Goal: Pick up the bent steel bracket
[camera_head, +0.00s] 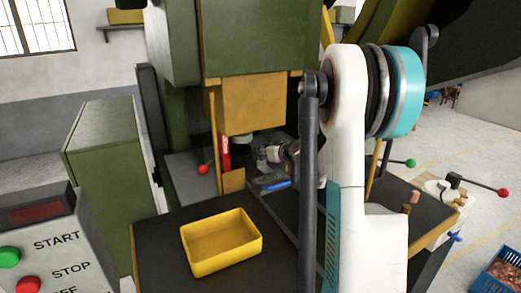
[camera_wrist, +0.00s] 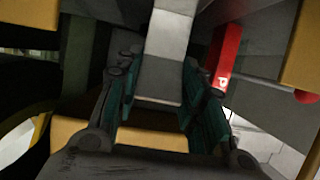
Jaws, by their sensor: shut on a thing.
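The bent steel bracket (camera_wrist: 166,78) is a light grey metal piece with a bend in it. In the wrist view it sits between the teal pads of my gripper (camera_wrist: 158,92), and the pads close on its two sides. Its far end runs up out of the picture. In the head view my gripper (camera_head: 273,154) is small and dark inside the green press, below the ochre block. I cannot make out the bracket there.
A red upright part (camera_head: 225,153) stands close to the left of my gripper; in the wrist view it is on the right (camera_wrist: 225,58). The ochre press block (camera_head: 238,102) hangs above. An empty yellow tray (camera_head: 222,241) is on the dark table in front.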

